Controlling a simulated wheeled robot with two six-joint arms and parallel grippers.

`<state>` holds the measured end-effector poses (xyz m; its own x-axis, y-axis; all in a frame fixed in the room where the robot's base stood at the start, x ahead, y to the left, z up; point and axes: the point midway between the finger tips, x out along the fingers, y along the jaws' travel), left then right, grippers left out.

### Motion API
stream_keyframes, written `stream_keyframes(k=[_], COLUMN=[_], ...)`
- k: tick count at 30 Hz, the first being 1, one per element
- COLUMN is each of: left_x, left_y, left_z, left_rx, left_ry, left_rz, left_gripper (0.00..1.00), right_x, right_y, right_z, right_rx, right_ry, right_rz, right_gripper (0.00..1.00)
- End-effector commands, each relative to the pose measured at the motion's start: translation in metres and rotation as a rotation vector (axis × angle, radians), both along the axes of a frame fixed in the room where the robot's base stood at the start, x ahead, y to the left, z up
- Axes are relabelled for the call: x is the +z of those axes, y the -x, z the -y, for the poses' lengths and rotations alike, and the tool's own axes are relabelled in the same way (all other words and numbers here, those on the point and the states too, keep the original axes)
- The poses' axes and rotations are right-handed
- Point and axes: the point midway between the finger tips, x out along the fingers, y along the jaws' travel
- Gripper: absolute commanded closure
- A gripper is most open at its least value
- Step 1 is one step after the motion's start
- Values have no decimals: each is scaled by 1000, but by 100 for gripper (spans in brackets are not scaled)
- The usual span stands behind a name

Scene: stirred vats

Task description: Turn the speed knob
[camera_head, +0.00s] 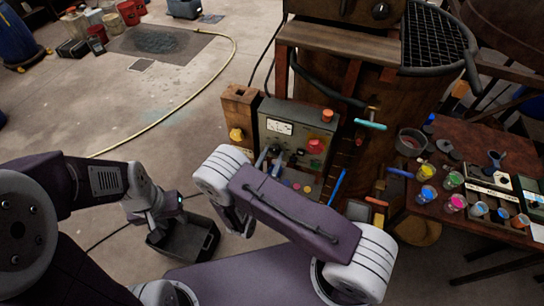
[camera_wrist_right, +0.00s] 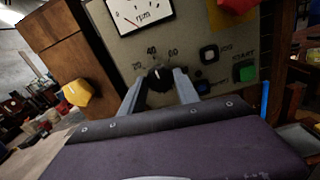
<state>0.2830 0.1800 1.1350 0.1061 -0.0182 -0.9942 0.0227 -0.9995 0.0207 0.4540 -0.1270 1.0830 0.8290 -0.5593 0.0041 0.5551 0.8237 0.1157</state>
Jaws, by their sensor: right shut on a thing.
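The grey control panel (camera_head: 296,118) has an rpm gauge (camera_wrist_right: 140,14) at its upper left, with the needle towards the low end. Below the gauge is the black speed knob (camera_wrist_right: 158,80), with numbers marked around it and its white line pointing roughly upward. My right gripper (camera_wrist_right: 158,92) is at the panel with one finger on each side of the knob, shut on it. In the head view the right gripper (camera_head: 271,158) partly hides the knob. My left gripper (camera_head: 163,216) hangs low at the left, away from the panel; its fingers are not clear.
A green button (camera_wrist_right: 244,71) and a small black switch (camera_wrist_right: 209,54) are right of the knob. A yellow knob (camera_wrist_right: 77,93) sticks out from the wooden post (camera_head: 240,104) left of the panel. A bench (camera_head: 490,150) with paint jars stands at the right.

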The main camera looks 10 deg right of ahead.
Motion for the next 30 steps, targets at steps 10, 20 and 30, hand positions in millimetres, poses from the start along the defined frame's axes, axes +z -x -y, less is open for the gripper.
stream_keyframes(k=[10,20,30], left_x=[-6,-8,-8], left_y=[0,0,0], left_z=[0,0,0], left_rx=[0,0,0], left_ry=[0,0,0], left_rz=[0,0,0], left_gripper=[64,64,64], right_x=[-2,-2,-2], right_y=[0,0,0], right_z=[1,1,2], right_rx=[-3,-4,-4], right_ry=[199,439,612], right_rz=[-139,-302,-421], right_gripper=[100,100,100])
